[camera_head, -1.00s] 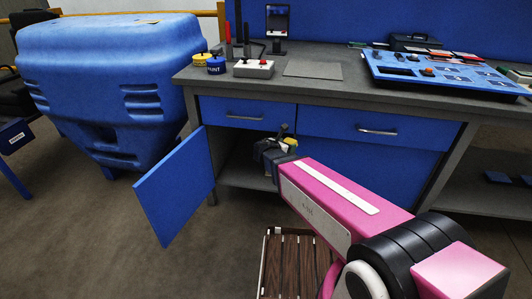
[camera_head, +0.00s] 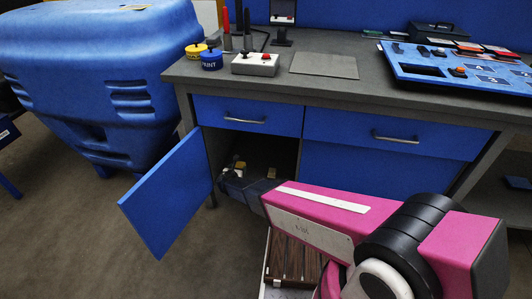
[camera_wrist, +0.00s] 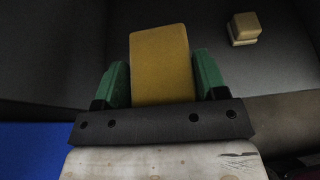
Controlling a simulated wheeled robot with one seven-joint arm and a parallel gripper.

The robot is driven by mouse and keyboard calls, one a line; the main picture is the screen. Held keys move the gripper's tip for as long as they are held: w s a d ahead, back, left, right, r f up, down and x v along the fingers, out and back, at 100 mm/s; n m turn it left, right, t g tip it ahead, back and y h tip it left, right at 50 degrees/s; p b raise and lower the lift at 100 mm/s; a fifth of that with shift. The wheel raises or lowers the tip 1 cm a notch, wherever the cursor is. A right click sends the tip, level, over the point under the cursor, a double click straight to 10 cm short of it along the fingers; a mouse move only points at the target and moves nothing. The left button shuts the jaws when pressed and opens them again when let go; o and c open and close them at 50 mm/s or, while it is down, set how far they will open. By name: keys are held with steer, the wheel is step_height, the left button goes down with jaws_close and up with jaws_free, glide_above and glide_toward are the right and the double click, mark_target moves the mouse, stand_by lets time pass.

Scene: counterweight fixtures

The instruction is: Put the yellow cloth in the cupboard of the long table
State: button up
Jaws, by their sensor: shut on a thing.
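The yellow cloth (camera_wrist: 160,60) is a flat, block-like yellow piece held between the green fingers of my gripper (camera_wrist: 161,84). In the head view my gripper (camera_head: 236,170) is at the opening of the cupboard (camera_head: 268,150) in the long table (camera_head: 370,84), with a bit of yellow at its tip. The cupboard's blue door (camera_head: 168,195) stands swung open to the left. In the wrist view the cloth is over the dark cupboard interior. Whether it touches the cupboard floor I cannot tell.
A small tan block (camera_wrist: 245,27) lies deeper in the cupboard, right of the cloth. Closed blue drawers (camera_head: 244,115) are above the opening. A large blue bin (camera_head: 95,75) is at left.

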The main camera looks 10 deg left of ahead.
glide_above(247, 173)
step_height(247, 173, down, 8)
steer(key=shift+r, duration=0.15)
steer(key=shift+f, duration=2.05)
steer(key=shift+f, duration=0.1)
steer(key=o, duration=0.9)
steer(key=shift+o, duration=0.2)
steer(key=shift+r, duration=0.2)
steer(key=v, duration=1.2)
steer(key=shift+d, duration=0.1)
